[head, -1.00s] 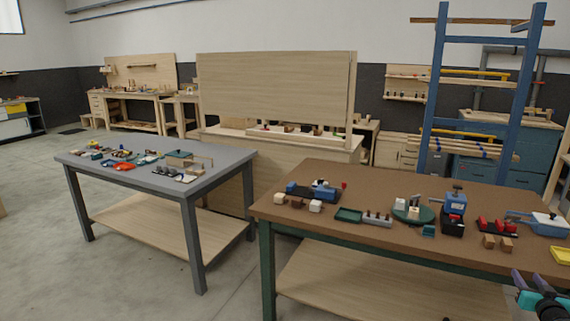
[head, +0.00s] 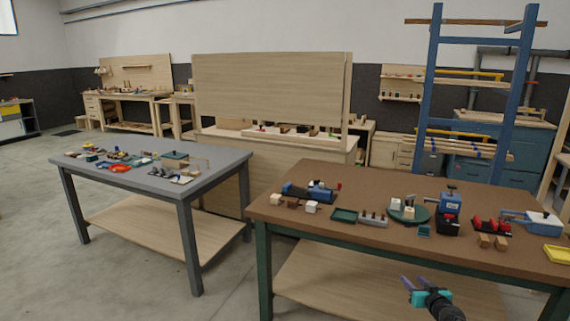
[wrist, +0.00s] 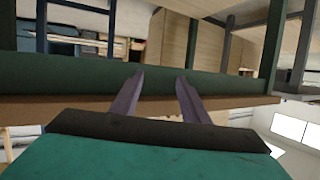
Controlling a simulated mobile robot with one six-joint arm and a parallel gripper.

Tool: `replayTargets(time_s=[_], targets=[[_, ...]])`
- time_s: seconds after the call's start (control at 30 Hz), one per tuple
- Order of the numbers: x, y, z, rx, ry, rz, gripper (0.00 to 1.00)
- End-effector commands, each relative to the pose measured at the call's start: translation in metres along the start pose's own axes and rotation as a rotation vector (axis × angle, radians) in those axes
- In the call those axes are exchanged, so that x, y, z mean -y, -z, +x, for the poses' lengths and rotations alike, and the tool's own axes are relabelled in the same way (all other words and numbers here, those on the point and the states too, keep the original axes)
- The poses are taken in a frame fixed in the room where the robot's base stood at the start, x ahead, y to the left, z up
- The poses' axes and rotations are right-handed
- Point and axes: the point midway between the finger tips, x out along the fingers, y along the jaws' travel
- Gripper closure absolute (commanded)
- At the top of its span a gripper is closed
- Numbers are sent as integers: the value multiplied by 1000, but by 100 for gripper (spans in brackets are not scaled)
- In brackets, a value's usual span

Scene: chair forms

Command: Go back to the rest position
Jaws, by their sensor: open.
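My gripper (head: 413,284) is at the lower right in the head view, in front of the brown table's front edge and below its top. Its two purple fingers stand apart with nothing between them. In the wrist view my gripper (wrist: 161,82) also shows open and empty, with the table's green front rail (wrist: 60,74) across the picture beyond the fingers. The view there is turned over. I cannot tell how far the fingertips are from the rail.
A grey table (head: 210,166) with small parts stands left. Floor (head: 120,285) is clear at front left.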

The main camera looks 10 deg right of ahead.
Motion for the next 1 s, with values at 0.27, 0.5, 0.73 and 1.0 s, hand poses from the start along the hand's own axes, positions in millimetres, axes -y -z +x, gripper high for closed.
replayTargets(time_s=[0.27, 0.5, 0.73, 1.0], targets=[[127, -65, 27, 119, 176, -74, 58], [229, -128, 25, 237, 330, -125, 58], [320, -194, 2, 374, 477, -170, 58], [411, -278, -51, 575, 636, -223, 58]])
